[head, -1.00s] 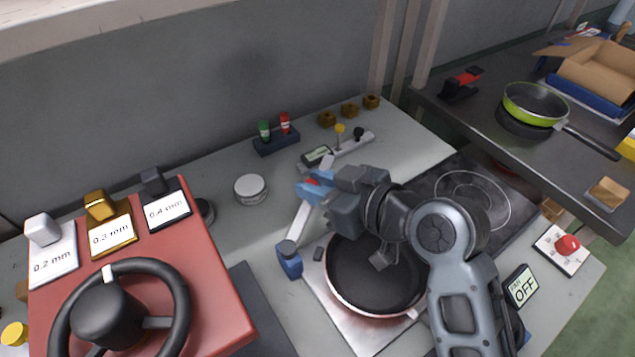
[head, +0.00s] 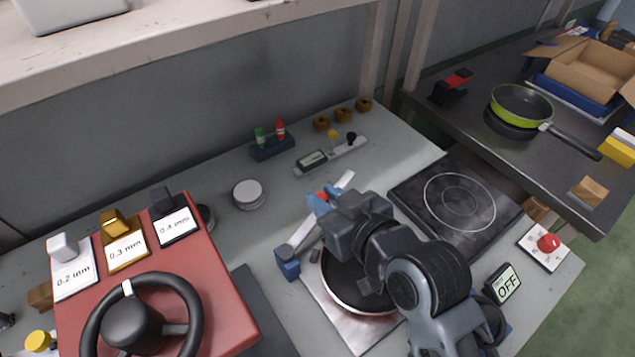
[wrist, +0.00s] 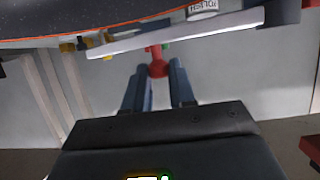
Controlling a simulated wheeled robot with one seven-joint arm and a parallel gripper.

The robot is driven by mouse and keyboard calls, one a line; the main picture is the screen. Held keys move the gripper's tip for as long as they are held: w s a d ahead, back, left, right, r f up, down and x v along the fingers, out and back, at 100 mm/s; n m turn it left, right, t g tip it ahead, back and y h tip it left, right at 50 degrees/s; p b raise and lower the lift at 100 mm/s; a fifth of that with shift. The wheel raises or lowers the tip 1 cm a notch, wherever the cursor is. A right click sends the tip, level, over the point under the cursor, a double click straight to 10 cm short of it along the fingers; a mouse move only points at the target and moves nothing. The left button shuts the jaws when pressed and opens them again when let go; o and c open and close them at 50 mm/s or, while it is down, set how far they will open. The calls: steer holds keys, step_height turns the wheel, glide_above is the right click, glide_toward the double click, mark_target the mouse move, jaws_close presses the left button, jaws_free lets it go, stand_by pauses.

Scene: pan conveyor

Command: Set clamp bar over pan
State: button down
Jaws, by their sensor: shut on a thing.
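The clamp bar (head: 301,233) is a long pale bar with a blue post (head: 287,264) at its near left end and a red knob on it. My gripper (head: 321,200), with blue fingertips, is shut on the red knob (wrist: 157,68), which shows between the fingers in the wrist view. The bar (wrist: 180,32) runs across the top of that view. The black pan (head: 343,287) sits on a pale plate (head: 335,325), partly hidden under my arm. In the head view the bar passes along the pan's back left side; whether any part overlaps the pan is hidden.
A black hob (head: 460,203) lies right of the pan. A red panel (head: 215,300) with a wheel stands at left. A round white-topped tin (head: 248,194) and a marker holder (head: 272,149) stand behind. An OFF display (head: 503,284) stands at right.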

steer(key=shift+s+d+m+t+h+p, duration=0.3)
steer(key=shift+s+d+m+h+p, duration=0.15)
steer(key=shift+m+h, duration=0.2)
steer(key=shift+w, duration=0.1)
steer(key=c, duration=1)
jaws_free()
steer(key=shift+a, duration=0.1)
steer(key=shift+o, duration=0.2)
steer(key=v, duration=0.7)
steer(key=shift+s+b, duration=0.35)
steer(key=shift+b, duration=0.05)
steer(key=shift+c, duration=0.2)
